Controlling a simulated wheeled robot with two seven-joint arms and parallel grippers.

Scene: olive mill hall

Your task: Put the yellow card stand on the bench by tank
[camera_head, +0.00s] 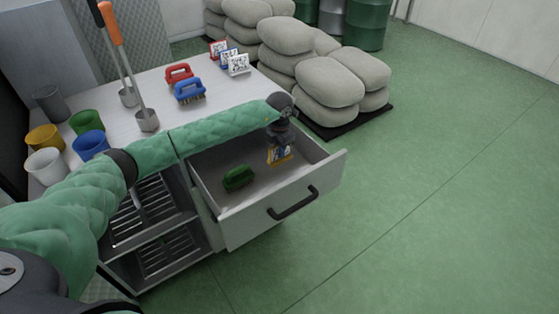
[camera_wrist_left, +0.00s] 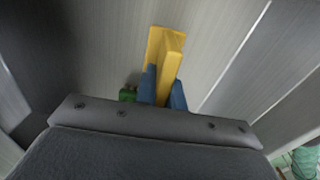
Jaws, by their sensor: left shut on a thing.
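The yellow card stand (camera_head: 281,157) is inside the open drawer (camera_head: 234,223) of the bench (camera_head: 222,86), near the drawer's right part. My left gripper (camera_head: 278,149) reaches down into the drawer and is shut on the stand. In the left wrist view the stand (camera_wrist_left: 165,55) shows between the two blue fingers of my left gripper (camera_wrist_left: 163,88). I cannot tell whether the stand touches the drawer floor. My right gripper is not in view.
A green brush (camera_head: 238,177) lies in the drawer. On the bench top are red and blue brushes (camera_head: 189,90), several cups (camera_head: 88,121), two long-handled ladles (camera_head: 147,121) and card stands (camera_head: 238,64) in red, blue and white. Grey sacks (camera_head: 330,80) are stacked behind.

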